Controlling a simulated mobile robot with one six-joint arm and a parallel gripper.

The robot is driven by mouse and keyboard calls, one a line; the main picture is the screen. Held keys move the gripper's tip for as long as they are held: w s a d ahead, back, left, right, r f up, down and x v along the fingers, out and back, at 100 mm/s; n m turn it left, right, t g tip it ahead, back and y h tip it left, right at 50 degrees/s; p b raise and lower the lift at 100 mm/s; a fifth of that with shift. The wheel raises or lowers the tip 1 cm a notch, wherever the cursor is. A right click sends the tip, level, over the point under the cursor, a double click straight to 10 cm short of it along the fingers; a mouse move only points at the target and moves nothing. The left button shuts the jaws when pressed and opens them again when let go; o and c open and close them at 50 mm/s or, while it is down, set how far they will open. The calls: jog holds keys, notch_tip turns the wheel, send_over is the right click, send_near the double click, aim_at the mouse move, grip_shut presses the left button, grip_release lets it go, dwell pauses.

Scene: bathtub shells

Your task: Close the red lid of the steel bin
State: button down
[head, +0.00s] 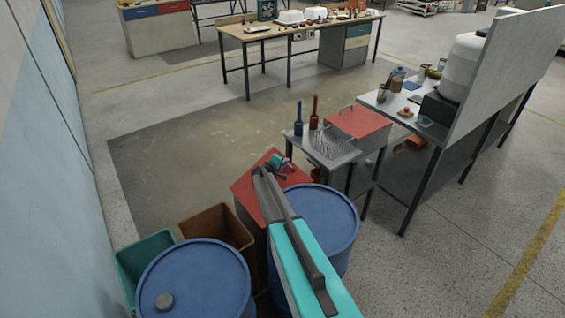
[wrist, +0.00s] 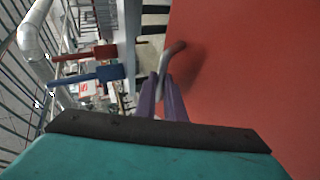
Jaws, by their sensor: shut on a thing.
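The red lid (head: 247,186) shows in the head view beyond the blue barrels, over a bin body mostly hidden by the barrels and my arm. In the wrist view the lid (wrist: 255,75) fills the right side as a broad red face. Its grey bar handle (wrist: 174,48) stands out from that face. My gripper (head: 283,172) is at the lid in the head view. In the wrist view its purple fingers (wrist: 167,88) are shut on the handle. The lid looks tilted, but its exact angle is hard to tell.
Blue barrels (head: 195,283) stand close in front. A brown open bin (head: 215,225) and a green one (head: 143,255) stand left. A metal table (head: 343,160) with a blue bottle-like item (head: 298,124) and a red one (head: 314,117) is right. Floor beyond is clear.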

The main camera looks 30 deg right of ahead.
jog(key=shift+d+r+y, duration=0.1)
jog(key=shift+d+y, duration=0.3)
jog(key=shift+d, duration=0.75)
jog(key=c, duration=1.8)
grip_release()
jog(key=shift+s+d, duration=0.1)
jog(key=shift+s, duration=0.05)
jog(key=shift+c, duration=0.2)
jog(key=shift+a+f, duration=0.25)
jog(key=shift+a, duration=0.1)
jog(key=shift+b+v, duration=0.45)
jog(key=shift+v, duration=0.6)
jog(key=b+v, duration=0.3)
jog(key=v, duration=0.8)
jog(key=shift+a+r, duration=0.25)
